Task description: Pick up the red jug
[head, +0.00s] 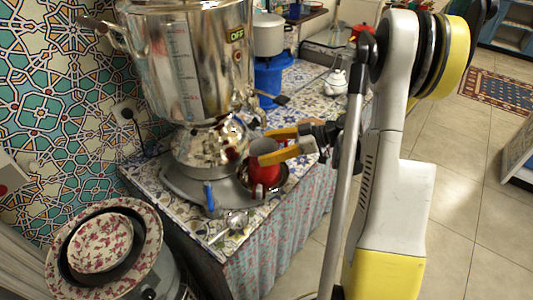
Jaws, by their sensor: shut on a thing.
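The red jug (262,174) stands upright at the right front of the samovar's grey base, in or over a dark round bowl or tray (284,184). My gripper (265,147) reaches in from the right. Its yellow-orange fingers are at the jug's upper part, one in front and one behind, and are shut on it. The near finger hides part of the jug's rim. I cannot tell whether the jug's bottom touches what is under it.
A large metal samovar (195,70) stands just left of the jug. A blue-handled item (209,196) and a small glass or metal piece (237,219) lie near the table's front edge. A white teapot (335,82) stands behind. Patterned plates (62,240) are at lower left.

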